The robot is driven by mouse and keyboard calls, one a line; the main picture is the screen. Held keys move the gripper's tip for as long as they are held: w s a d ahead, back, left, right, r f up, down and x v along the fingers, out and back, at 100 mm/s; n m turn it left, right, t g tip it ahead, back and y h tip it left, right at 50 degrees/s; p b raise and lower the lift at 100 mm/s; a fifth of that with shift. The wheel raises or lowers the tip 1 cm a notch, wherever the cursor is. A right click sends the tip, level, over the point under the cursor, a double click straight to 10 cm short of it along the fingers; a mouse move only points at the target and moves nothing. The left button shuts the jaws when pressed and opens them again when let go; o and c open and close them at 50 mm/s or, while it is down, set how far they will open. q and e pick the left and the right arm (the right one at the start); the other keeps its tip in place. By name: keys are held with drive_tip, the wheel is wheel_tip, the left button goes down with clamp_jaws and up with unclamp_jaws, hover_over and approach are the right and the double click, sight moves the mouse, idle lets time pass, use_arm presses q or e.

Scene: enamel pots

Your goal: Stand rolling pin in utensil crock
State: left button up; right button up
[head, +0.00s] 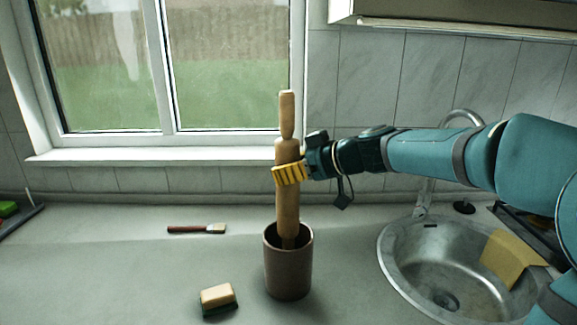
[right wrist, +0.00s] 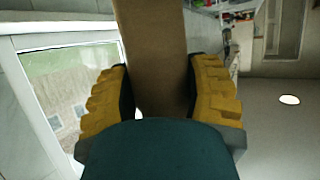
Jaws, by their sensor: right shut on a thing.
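The wooden rolling pin (head: 287,205) is upright with a slight tilt. Its lower end is inside the mouth of the brown utensil crock (head: 288,275), hidden by the front wall, so I cannot tell whether it touches the bottom. My right gripper (head: 290,174) is shut around the pin's upper body, just below the top handle. In the right wrist view, the pin (right wrist: 152,50) lies between the yellow ridged fingers of the gripper (right wrist: 160,95). The crock stands upright on the counter. My left gripper is not in view.
A sponge (head: 218,297) lies on the counter left of the crock, and a brush (head: 197,229) lies behind it. A round metal sink (head: 440,270) with a yellow cloth (head: 510,257) is at the right. The window (head: 170,70) is behind. The left counter is mostly free.

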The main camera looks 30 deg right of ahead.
drive_tip(key=o, duration=1.4)
drive_tip(key=shift+c, duration=0.2)
drive_tip(key=v, duration=1.2)
